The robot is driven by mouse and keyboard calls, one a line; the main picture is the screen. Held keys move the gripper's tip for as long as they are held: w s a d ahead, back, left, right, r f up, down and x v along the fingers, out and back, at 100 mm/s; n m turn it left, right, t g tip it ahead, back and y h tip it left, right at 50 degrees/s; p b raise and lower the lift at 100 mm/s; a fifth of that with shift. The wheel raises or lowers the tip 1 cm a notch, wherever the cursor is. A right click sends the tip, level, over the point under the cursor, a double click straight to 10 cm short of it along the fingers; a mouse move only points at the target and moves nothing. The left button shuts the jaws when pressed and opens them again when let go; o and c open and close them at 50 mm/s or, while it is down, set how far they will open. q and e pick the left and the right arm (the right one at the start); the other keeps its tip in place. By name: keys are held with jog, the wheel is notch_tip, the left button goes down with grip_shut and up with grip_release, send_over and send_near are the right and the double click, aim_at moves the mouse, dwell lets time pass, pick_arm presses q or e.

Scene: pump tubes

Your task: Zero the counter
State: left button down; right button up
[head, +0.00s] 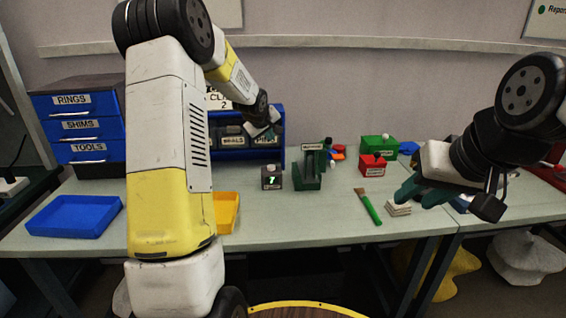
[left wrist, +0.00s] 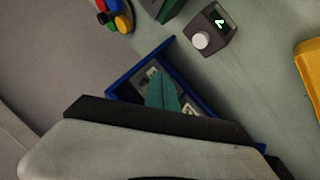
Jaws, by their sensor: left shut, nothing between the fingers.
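The counter (head: 271,183) is a small dark box on the table, left of a green stand. Its lit green digit looks like a 7. In the left wrist view the counter (left wrist: 222,34) shows at the upper right, with a round white button (left wrist: 200,40) on it. My left gripper (head: 270,130) is up by the blue bin rack, above and behind the counter. Its teal fingers (left wrist: 160,82) are shut and empty, apart from the counter. My right gripper (head: 415,193) hangs over the right part of the table; its teal fingers show, but their gap is unclear.
The green stand (head: 307,181) is close beside the counter. The blue rack (head: 282,140) stands behind. A yellow tray (head: 228,212) lies left of it, a blue tray (head: 75,217) further left. A green-handled brush (head: 371,211) and a red box (head: 372,166) are right. The table before the counter is clear.

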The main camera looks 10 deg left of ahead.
aim_at(270, 168)
pick_arm(q)
jog(key=shift+f, duration=0.1)
jog(key=shift+f, duration=4.3)
jog(key=shift+f, duration=0.1)
jog(key=shift+f, duration=0.3)
jog(key=shift+s+f, duration=0.1)
jog(key=shift+f, duration=0.55)
jog(key=shift+r, duration=1.05)
jog(key=shift+r, duration=2.5)
